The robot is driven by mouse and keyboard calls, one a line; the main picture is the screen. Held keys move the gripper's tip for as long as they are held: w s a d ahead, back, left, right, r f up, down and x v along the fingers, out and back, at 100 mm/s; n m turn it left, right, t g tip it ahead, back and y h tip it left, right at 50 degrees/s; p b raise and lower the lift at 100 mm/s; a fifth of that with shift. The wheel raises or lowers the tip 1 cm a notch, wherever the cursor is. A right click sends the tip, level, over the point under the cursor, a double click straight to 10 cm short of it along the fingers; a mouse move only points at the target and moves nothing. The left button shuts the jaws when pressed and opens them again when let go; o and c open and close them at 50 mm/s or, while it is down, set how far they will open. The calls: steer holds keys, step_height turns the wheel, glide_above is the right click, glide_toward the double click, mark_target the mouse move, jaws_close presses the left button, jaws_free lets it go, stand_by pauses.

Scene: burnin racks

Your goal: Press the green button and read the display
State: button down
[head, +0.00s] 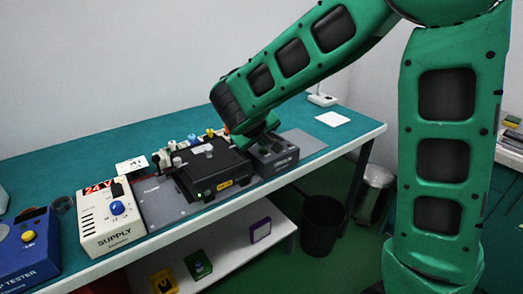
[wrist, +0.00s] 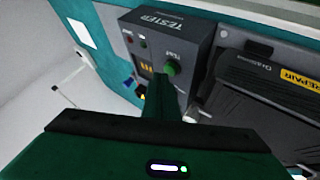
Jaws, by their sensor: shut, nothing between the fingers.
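The tester (wrist: 185,27) is a dark grey box on the bench, marked TESTER; it also shows in the head view (head: 284,157), partly behind my gripper. Its round green button (wrist: 172,67), with a TEST label, is visible in the wrist view. My gripper (wrist: 161,82) is shut and empty, its tip right beside the button in the picture. I cannot tell whether it touches the button. An amber patch (wrist: 146,67) on the tester may be its display; it is partly hidden by my gripper and unreadable. Two small lamps sit near it.
A black case (head: 212,172) with a REPAIR label lies left of the tester on a grey plate (head: 163,203). A white SUPPLY box (head: 110,222) and a blue tester (head: 30,250) stand further left. The bench's front right (head: 350,140) is clear. A dark bin (head: 321,224) stands below.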

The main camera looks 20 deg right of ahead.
mark_target(263, 154)
steer(key=shift+f, duration=0.4)
stand_by(0.5)
steer(key=shift+r, duration=0.85)
step_height(263, 154, up, 5)
stand_by(0.8)
stand_by(0.5)
